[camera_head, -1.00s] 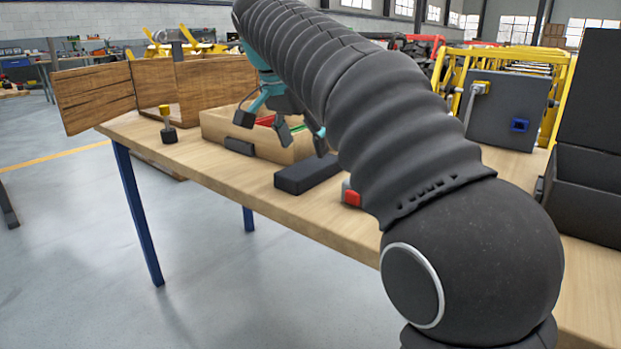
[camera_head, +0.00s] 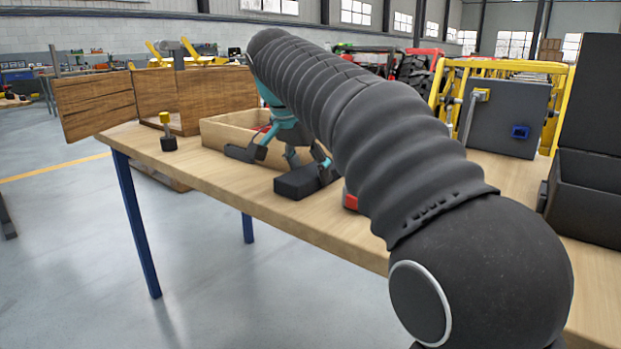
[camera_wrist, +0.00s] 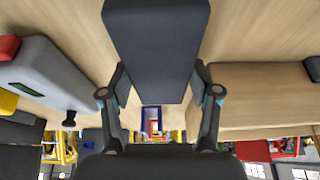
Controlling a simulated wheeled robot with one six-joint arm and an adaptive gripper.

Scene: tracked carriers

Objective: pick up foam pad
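The foam pad (camera_head: 298,183), a dark flat-sided block, lies on the wooden table in the head view. In the wrist view the pad (camera_wrist: 155,45) fills the upper middle. My gripper (camera_head: 284,160) is low over the table beside and above the pad, with its dark and teal fingers spread. In the wrist view the gripper (camera_wrist: 160,85) has one finger on each side of the pad. It looks open; contact with the pad cannot be made out. Part of the pad's right end is covered by a finger in the head view.
A wooden box (camera_head: 216,130) stands just behind my gripper. A red-ended item (camera_head: 350,200) lies right of the pad, partly hidden by my arm. A yellow-topped black post (camera_head: 167,133) stands at the left. A dark bin (camera_head: 588,205) is at the right.

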